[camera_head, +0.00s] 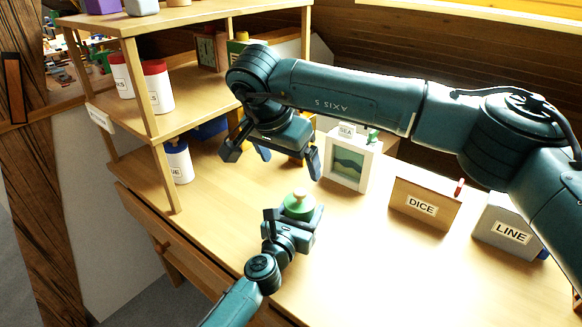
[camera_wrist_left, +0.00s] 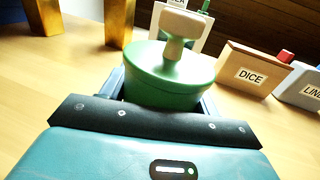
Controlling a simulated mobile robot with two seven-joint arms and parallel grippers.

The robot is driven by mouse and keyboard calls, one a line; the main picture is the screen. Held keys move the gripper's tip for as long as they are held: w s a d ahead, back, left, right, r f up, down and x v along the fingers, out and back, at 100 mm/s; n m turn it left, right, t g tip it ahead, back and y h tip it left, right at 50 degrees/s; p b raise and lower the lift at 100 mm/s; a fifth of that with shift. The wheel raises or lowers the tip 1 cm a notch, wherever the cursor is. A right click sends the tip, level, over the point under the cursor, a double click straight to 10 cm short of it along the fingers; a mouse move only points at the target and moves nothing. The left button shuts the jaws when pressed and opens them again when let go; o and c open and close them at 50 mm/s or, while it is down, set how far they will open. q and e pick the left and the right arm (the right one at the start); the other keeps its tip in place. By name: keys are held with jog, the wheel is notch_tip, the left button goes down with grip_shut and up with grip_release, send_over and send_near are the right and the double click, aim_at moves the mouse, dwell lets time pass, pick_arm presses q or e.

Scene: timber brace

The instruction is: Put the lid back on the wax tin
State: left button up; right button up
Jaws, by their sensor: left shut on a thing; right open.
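A round green tin (camera_head: 299,207) with a pale knob on top is in my left gripper, over the table. In the left wrist view, the green tin (camera_wrist_left: 165,84) has a wide top with a beige knob (camera_wrist_left: 184,28) standing up from it. The top looks level on the wall below, but I cannot tell how firmly it sits. My left gripper (camera_head: 295,219) is shut on the tin's sides. My right gripper (camera_head: 271,158) is open and empty, above and behind the tin, with its fingers pointing down.
A picture frame (camera_head: 347,161) labelled SEA, a DICE box (camera_head: 423,205) and a grey LINE box (camera_head: 509,229) stand behind and to the right. A wooden shelf (camera_head: 143,85) with jars is at left. Gold upright pieces (camera_wrist_left: 119,22) show in the wrist view. The front right table is clear.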

pick_arm(q)
jog(key=o, duration=1.5)
jog(key=shift+c, duration=0.2)
jog(key=shift+s+a, duration=0.2)
jog(key=shift+s, duration=0.3)
jog(key=p+v, duration=0.2)
jog(key=v, duration=1)
jog(key=shift+s, duration=0.1)
jog(key=shift+f, duration=0.1)
